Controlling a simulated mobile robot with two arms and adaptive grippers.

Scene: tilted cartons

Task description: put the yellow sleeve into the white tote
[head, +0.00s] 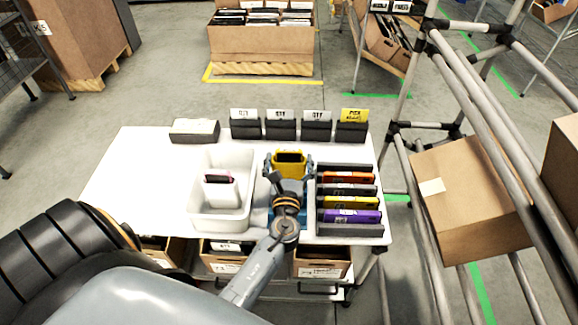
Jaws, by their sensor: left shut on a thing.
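The yellow sleeve (289,158) with a dark slot stands upright in the jaws of my left gripper (289,172). The gripper is shut on it, over the table just right of the white tote. The white tote (217,225) is open at the top and stands on the white table. A white sleeve (221,191) with a dark and pink top stands inside the tote. The gripper hides the lower part of the yellow sleeve. My right gripper is not in view.
A dark rack (349,229) right of the gripper holds several coloured sleeves, one yellow. Several dark holders with label cards (316,117) line the table's back edge. A grey box (194,131) lies behind the tote. The table's left side (130,185) is clear.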

